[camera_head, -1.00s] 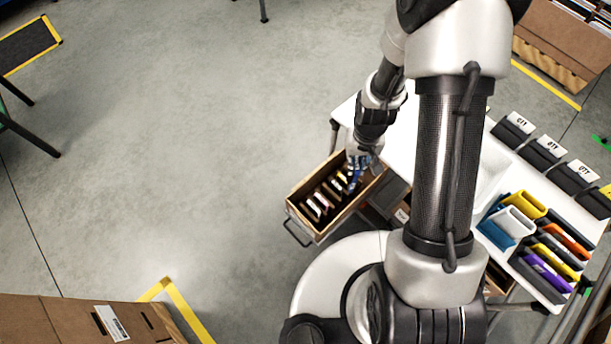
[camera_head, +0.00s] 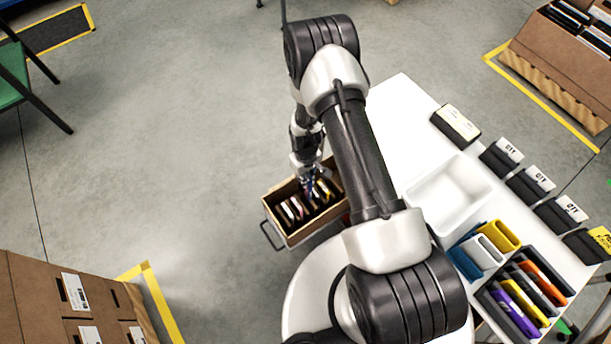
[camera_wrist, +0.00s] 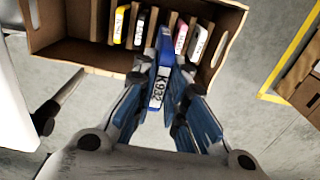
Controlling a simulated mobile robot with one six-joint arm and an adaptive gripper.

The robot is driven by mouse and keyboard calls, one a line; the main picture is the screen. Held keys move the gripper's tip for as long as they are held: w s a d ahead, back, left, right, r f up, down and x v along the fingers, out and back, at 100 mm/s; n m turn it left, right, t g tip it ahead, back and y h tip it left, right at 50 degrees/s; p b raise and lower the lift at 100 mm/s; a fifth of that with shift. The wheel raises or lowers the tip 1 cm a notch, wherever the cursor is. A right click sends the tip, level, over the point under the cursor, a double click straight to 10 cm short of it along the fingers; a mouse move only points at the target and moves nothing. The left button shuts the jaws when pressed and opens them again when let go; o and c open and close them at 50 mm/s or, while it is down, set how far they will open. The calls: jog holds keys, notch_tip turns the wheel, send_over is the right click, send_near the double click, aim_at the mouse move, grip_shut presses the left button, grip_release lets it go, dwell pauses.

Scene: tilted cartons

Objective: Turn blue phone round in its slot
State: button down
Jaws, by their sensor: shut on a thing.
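My gripper (camera_wrist: 163,78) is shut on the blue phone (camera_wrist: 158,90), with one finger on each side of it. A white label reading K932 faces the wrist camera. The phone's far end overlaps the row of slots in the cardboard carton (camera_wrist: 72,28); I cannot tell whether its lower end is still inside a slot. In the head view my gripper (camera_head: 309,180) is over the back of the carton (camera_head: 322,222), and the blue phone is mostly hidden there.
Yellow (camera_wrist: 121,24), black-and-white (camera_wrist: 140,28), pink (camera_wrist: 181,38) and white (camera_wrist: 198,42) phones stand in neighbouring slots. A white table (camera_head: 400,110) with a white tray (camera_head: 447,195) and coloured holders is to the right. Floor left of the carton is clear.

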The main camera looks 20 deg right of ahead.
aim_at(305, 192)
jog(key=shift+f+b, duration=4.3)
jog(key=shift+f, duration=4.4)
jog(key=shift+f, duration=0.3)
jog(key=c, duration=1.5)
grip_release()
jog(key=shift+c, duration=0.2)
notch_tip(305, 192, up, 12)
